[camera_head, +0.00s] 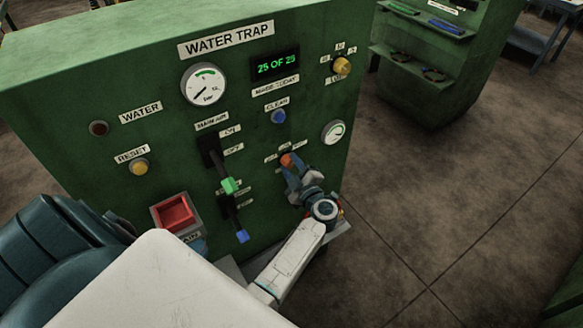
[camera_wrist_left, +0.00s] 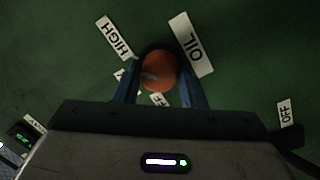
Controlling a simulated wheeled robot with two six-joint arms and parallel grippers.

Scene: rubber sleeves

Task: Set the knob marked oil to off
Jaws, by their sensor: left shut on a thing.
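The orange oil knob (camera_head: 287,160) is on the front of the green panel, on its right side. In the left wrist view the round orange knob (camera_wrist_left: 160,72) sits between my left gripper's two blue fingers. My left gripper (camera_head: 293,174) is shut on it. The OIL label (camera_wrist_left: 190,45) is beside the knob and a HIGH label (camera_wrist_left: 114,38) is at its upper left. Two more labels near the knob are partly hidden by my fingers, one ending in FF (camera_wrist_left: 157,99). The knob's exact setting is hard to tell. My right gripper is out of view.
Two levers, one with a green handle (camera_head: 229,186) and one with a blue handle (camera_head: 242,236), stick out left of my gripper. A yellow knob (camera_head: 342,65) is higher up.

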